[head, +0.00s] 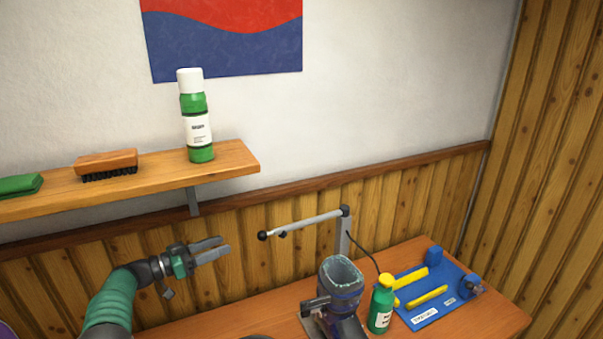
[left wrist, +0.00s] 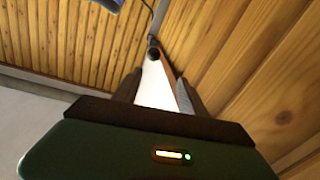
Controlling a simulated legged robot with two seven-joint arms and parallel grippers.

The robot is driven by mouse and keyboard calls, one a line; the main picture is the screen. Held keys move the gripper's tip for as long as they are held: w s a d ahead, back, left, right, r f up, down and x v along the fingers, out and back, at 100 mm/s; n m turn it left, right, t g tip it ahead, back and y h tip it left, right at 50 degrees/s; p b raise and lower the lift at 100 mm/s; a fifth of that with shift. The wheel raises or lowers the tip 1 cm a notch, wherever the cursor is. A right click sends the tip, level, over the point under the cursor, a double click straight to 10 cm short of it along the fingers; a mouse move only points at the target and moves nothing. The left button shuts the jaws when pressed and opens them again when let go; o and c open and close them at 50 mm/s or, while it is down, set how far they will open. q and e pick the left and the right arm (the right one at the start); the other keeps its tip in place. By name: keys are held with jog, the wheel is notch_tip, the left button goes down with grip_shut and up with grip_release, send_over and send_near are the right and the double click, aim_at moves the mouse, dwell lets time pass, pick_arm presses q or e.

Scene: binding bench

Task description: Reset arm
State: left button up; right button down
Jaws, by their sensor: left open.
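A grey swing arm (head: 305,223) with a black ball at its left end is joined to an upright post (head: 343,238) at the back of the bench. The arm slants up slightly to the right. My left gripper (head: 226,246) is open, left of the black ball and apart from it in the head view. In the left wrist view a dark round part (left wrist: 153,52) shows beyond the fingers, and a pale tapered shape (left wrist: 157,85) lies between them. I cannot tell exactly what that shape is. My right gripper is not in view.
A purple-grey boot (head: 342,290), a green bottle (head: 381,305) and a blue board with yellow bars (head: 435,312) stand on the bench (head: 250,322). A shelf (head: 230,160) above my left gripper holds a green-and-white bottle (head: 197,120) and a brush (head: 106,163).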

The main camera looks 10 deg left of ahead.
pick_arm(q)
jog(key=w+r+n+t+y, duration=0.5)
jog(key=w+r+y, duration=0.1)
jog(key=y, duration=0.1)
jog(key=s+d+f+n+g+y, duration=0.1)
jog(key=s+d+f+g, duration=0.3)
jog(key=s, duration=1)
jog(key=s+d+f+n+g+y, duration=0.1)
jog(key=s+d+f+g+y, duration=0.2)
jog(key=s+f, duration=0.6)
jog(key=s+d+f+g+y, duration=0.2)
jog(key=s+d+f+g, duration=0.5)
jog(key=s, duration=1.2)
jog(key=shift+s+d+n+y, duration=0.2)
jog(key=shift+d+n+y, duration=0.2)
jog(key=shift+d, duration=0.15)
jog(key=shift+a, duration=0.2)
